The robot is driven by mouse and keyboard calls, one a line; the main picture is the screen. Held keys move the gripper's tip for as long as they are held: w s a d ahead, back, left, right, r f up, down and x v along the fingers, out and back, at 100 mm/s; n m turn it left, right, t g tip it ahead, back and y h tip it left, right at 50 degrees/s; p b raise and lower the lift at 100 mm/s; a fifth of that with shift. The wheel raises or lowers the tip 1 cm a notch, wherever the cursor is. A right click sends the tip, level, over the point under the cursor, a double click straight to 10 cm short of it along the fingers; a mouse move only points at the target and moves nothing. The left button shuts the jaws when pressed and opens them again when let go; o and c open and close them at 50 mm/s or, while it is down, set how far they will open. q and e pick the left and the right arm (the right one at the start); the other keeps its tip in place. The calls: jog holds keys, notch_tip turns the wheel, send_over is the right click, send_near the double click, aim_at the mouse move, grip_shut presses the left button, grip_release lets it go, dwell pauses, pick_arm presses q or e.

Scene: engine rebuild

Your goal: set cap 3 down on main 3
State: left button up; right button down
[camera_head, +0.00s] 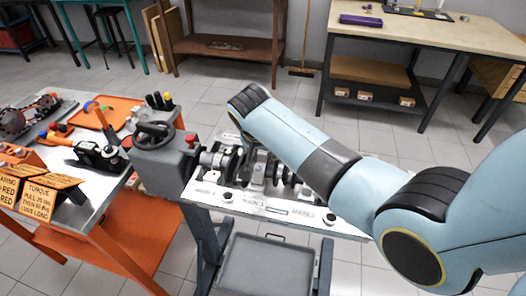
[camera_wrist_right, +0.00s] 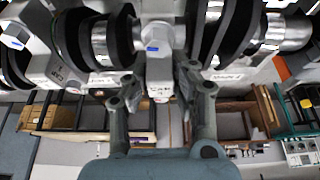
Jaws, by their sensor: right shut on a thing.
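My right gripper (camera_wrist_right: 160,84) is shut on a grey block with a blue mark and a small white label, cap 3 (camera_wrist_right: 157,55); the label is only partly readable. In the head view my right arm reaches over the engine block (camera_head: 213,196), and its links hide the fingers. The crankshaft (camera_head: 225,160) lies along the block. In the wrist view its dark webs and shiny journals (camera_wrist_right: 101,42) stand on both sides of the cap. Whether the cap touches main 3 cannot be told; that seat is hidden. My left gripper is not in view.
A grey stand unit with a handwheel (camera_head: 155,130) is at the block's left end. An orange-framed bench (camera_head: 95,200) on the left holds tools, signs and an orange tray (camera_head: 120,110). A grey tray (camera_head: 265,265) sits below the block. A wooden-topped workbench (camera_head: 430,35) stands behind.

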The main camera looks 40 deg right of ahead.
jog(key=shift+f+b, duration=0.4)
jog(key=shift+f, duration=0.25)
jog(key=c, duration=1.4)
grip_release()
jog(key=shift+o, duration=0.2)
jog(key=shift+r, duration=0.1)
jog(key=shift+r+p, duration=1.45)
jog(key=shift+p, duration=0.35)
jog(key=o, duration=0.6)
jog(key=shift+c, duration=0.2)
